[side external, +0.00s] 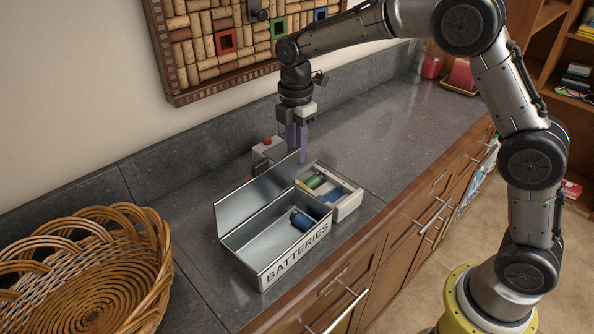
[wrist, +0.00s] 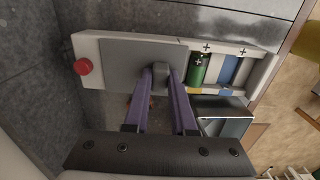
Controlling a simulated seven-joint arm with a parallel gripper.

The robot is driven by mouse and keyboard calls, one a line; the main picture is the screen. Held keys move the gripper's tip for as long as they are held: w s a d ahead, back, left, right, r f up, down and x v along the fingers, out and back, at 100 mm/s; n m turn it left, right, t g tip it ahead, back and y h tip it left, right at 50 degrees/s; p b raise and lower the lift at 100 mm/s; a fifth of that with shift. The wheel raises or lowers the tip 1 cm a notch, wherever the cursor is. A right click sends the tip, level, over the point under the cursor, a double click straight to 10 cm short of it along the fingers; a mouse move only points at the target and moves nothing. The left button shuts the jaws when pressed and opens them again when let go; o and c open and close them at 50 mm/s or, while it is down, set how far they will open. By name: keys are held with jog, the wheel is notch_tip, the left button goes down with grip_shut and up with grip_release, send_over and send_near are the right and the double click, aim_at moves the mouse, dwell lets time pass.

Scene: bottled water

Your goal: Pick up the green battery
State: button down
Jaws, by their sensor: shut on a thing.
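The green battery (side external: 314,181) lies in a slot of a pale battery holder (side external: 349,204). In the wrist view the green battery (wrist: 200,69) sits just right of the holder's grey sliding cover (wrist: 120,54). My gripper (side external: 296,154) points down over the holder. In the wrist view its purple fingers (wrist: 160,76) are shut on a small grey handle (wrist: 159,72) on the cover, to the left of the green battery. The fingertips in the side view are partly hidden by the raised metal lid.
A blue battery (wrist: 228,70) lies beside the green one. A red button (wrist: 83,66) is at the holder's other end. An open metal box (side external: 262,270) marked BATTERIES, with a dark blue battery (side external: 301,219) inside, stands in front. A wicker basket (side external: 100,290) is at left.

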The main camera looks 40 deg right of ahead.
jog(key=shift+r, duration=0.25)
